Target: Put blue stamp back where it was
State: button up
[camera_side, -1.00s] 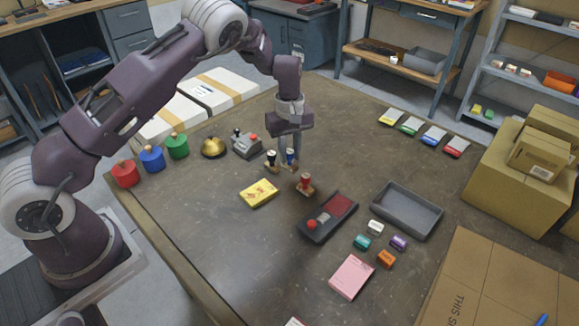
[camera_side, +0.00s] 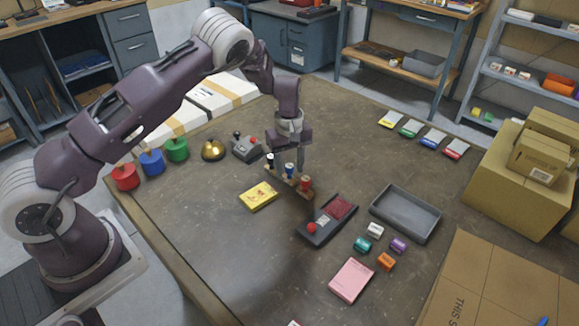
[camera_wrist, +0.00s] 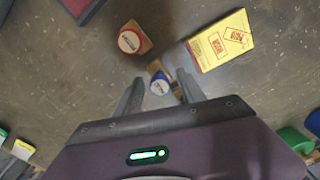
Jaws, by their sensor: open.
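The blue stamp (camera_side: 289,169) stands upright on a small wooden rack (camera_side: 296,184), in line between the black-topped stamp (camera_side: 270,160) and the red stamp (camera_side: 305,183). In the wrist view the blue stamp (camera_wrist: 160,85) shows from above between my fingers, with the red stamp (camera_wrist: 130,41) beyond it. My gripper (camera_side: 301,164) is open, at the rack close behind the blue stamp. In the wrist view its fingers (camera_wrist: 160,92) are spread on either side of the blue stamp. The black-topped stamp is out of the wrist view.
A yellow box (camera_side: 258,197) lies just left of the rack. An ink pad with a red knob (camera_side: 327,219) lies in front. A grey tray (camera_side: 406,213) and several small coloured blocks are to the right. A bell (camera_side: 213,150) stands at the left.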

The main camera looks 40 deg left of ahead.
notch_tip(320, 180, up, 12)
jog(key=shift+r, duration=0.15)
notch_tip(320, 180, up, 11)
jog(key=m+t+h, duration=0.1)
jog(key=m, duration=0.1)
send_over(289, 166)
jog(key=s+d, duration=0.2)
jog(key=s, duration=0.3)
jog(key=s+d+r+m+t, duration=0.2)
jog(key=s+r+m, duration=0.2)
jog(key=s+r, duration=0.6)
jog(key=s+d+f+m+t+y, duration=0.1)
jog(key=s+m, duration=0.6)
jog(key=s, duration=1.3)
jog(key=shift+d+f+t, duration=0.3)
jog(key=shift+d+t, duration=0.05)
jog(key=shift+t, duration=0.45)
